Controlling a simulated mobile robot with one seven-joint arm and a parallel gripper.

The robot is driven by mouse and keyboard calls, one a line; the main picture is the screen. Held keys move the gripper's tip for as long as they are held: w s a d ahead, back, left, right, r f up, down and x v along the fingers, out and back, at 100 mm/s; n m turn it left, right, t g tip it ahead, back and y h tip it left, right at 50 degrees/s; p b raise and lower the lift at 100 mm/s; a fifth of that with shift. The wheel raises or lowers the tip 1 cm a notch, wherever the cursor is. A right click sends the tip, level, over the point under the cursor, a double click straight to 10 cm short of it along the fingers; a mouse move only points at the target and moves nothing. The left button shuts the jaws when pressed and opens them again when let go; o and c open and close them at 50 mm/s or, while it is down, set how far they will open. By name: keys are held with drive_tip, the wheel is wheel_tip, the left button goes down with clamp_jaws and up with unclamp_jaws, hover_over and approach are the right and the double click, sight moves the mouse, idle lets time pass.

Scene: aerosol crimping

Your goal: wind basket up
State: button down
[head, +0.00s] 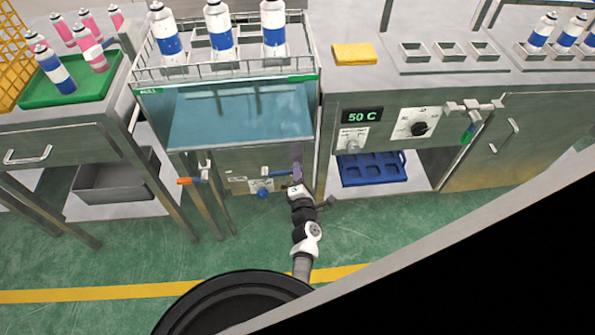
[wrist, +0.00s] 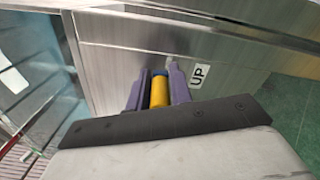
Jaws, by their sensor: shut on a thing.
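The wire basket (head: 200,71) holds white-and-blue spray cans (head: 219,30) at the top of the glass-fronted water tank (head: 240,115). The cans stand upright above the water. My gripper (head: 297,173) is low in front of the tank's metal lower panel, at its right side. In the wrist view my gripper's purple fingers (wrist: 160,92) are shut on a yellow handle (wrist: 159,93) with a blue end. An UP label (wrist: 200,75) is on the metal panel just right of the fingers. The handle's mount is hidden.
An orange-handled valve (head: 186,181) and a blue knob (head: 263,193) are left of my gripper. A green tray (head: 62,96) with cans is on the left bench. A blue crate (head: 372,182) sits under the right counter. The green floor in front is mostly clear.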

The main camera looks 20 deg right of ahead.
drive_tip(key=shift+s+f, duration=0.1)
drive_tip(key=shift+f, duration=0.65)
drive_tip(key=shift+a, duration=0.1)
drive_tip(key=c, duration=1.3)
unclamp_jaws()
drive_tip(key=shift+f, duration=0.1)
drive_tip(key=shift+c, duration=0.2)
drive_tip(key=shift+r, duration=0.2)
